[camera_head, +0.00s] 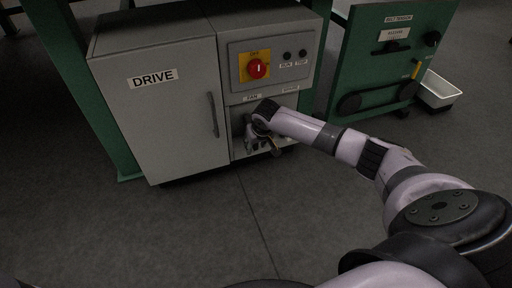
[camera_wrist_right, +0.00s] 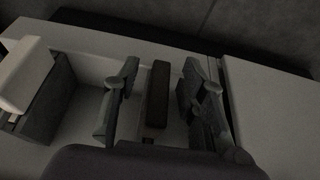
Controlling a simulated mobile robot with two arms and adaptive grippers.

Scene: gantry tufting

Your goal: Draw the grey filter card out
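My right gripper (camera_head: 258,146) is at the low opening under the FAN label, on the front of the grey drive cabinet (camera_head: 160,115). In the right wrist view my right gripper (camera_wrist_right: 160,100) is open. Its two fingers stand either side of a narrow dark grey piece (camera_wrist_right: 157,85), with a gap showing on each side. This piece looks like the grey filter card's edge or grip, but I cannot tell for sure. In the head view my gripper and arm hide most of the opening. My left gripper is not in view.
Above the opening is a panel with a red knob on a yellow plate (camera_head: 257,68). A green machine (camera_head: 385,60) and white bin (camera_head: 438,90) stand right. The floor in front is clear.

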